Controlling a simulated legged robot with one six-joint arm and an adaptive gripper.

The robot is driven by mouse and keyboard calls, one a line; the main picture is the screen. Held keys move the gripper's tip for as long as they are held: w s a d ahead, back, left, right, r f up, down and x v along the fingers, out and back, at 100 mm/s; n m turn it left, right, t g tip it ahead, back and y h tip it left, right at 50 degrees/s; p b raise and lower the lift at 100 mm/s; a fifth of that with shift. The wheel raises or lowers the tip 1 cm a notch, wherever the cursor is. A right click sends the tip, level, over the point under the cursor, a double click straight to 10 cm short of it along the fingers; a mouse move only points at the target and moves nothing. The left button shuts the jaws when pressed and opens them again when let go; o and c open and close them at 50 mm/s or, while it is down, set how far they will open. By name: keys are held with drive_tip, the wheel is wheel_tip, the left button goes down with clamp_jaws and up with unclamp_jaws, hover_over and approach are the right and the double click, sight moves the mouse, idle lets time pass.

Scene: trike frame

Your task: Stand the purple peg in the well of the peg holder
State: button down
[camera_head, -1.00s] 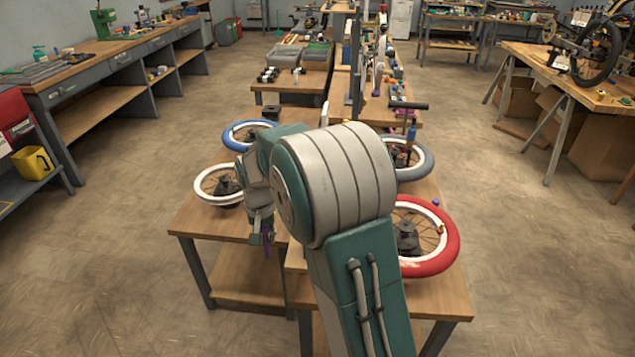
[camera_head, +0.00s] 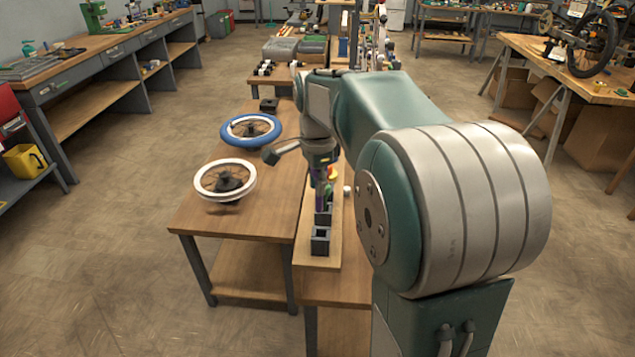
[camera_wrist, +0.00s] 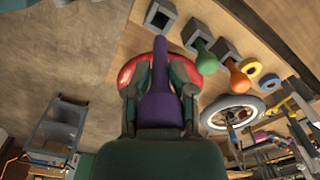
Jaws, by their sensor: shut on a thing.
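My gripper (camera_head: 322,188) is shut on the purple peg (camera_wrist: 162,105), which also shows as a small purple patch in the head view (camera_head: 321,202). In the wrist view the peg's narrow end points away from my gripper, toward the wells. The peg holder (camera_head: 333,255) is a wooden board with dark square wells in a row. The end well (camera_head: 320,240) looks empty, and it also shows in the wrist view (camera_wrist: 160,15). The peg is above the board, apart from that well. A green peg (camera_wrist: 207,63) and an orange peg (camera_wrist: 238,80) appear to stand in the neighbouring wells.
A white-rimmed wheel (camera_head: 225,180) and a blue-rimmed wheel (camera_head: 250,130) lie on the bench to the left. The bench's front left is clear.

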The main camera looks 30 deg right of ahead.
sight(320, 212)
drive_tip(key=shift+d+f, duration=0.3)
drive_tip(key=shift+f, duration=0.25)
drive_tip(key=shift+d+f, duration=0.15)
drive_tip(key=shift+f, duration=0.6)
drive_tip(key=shift+a+f, duration=0.15)
drive_tip(key=shift+f, duration=0.6)
drive_tip(key=shift+a+f, duration=0.15)
drive_tip(key=shift+f, duration=0.6)
drive_tip(key=shift+d+f, duration=0.1)
drive_tip(key=shift+f, duration=0.05)
drive_tip(key=shift+f, duration=3.15)
drive_tip(key=shift+c, duration=1.8)
unclamp_jaws()
